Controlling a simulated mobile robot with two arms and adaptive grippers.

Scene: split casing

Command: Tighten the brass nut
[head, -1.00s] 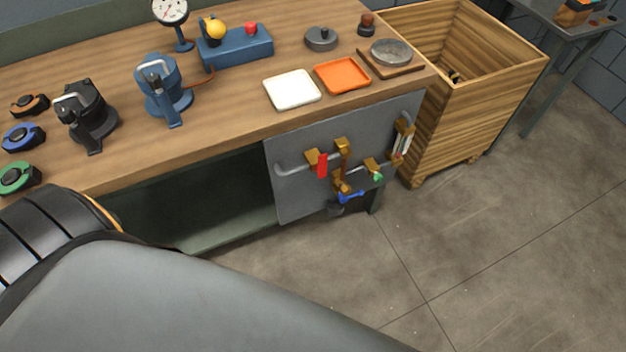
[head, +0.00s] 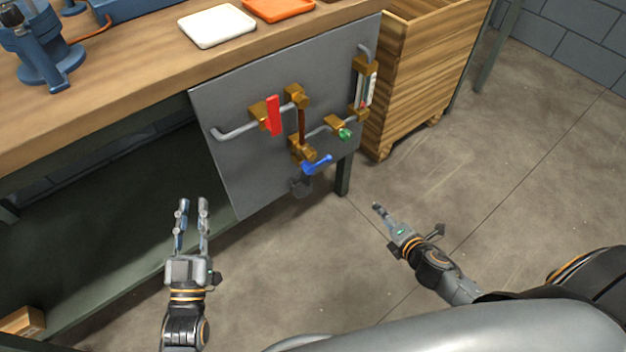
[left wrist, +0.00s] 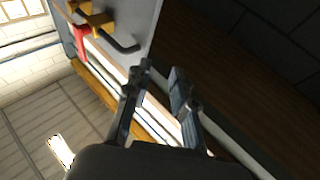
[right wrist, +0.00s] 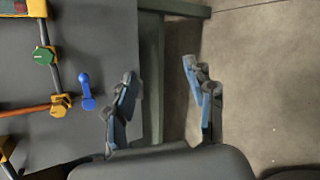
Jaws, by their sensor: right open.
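Brass fittings sit on pipes on a grey upright panel (head: 230,120) at the bench front. A hex-shaped brass piece (right wrist: 58,108) at the end of the copper pipe (right wrist: 25,108) looks like the nut, beside a blue lever (right wrist: 86,92). In the head view the lower brass fitting (head: 301,150) is there, but the nut is hard to single out. My right gripper (head: 379,208) is open and empty, right of the panel and apart from it. My left gripper (head: 192,203) is open and empty, left of the panel's lower edge.
The panel also carries a red lever (head: 273,115), a green handle (head: 345,133) and a sight gauge (head: 367,85). A wooden crate (head: 420,85) stands close to its right. White (head: 217,26) and orange trays (head: 278,8) lie on the bench above. The floor to the right is clear.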

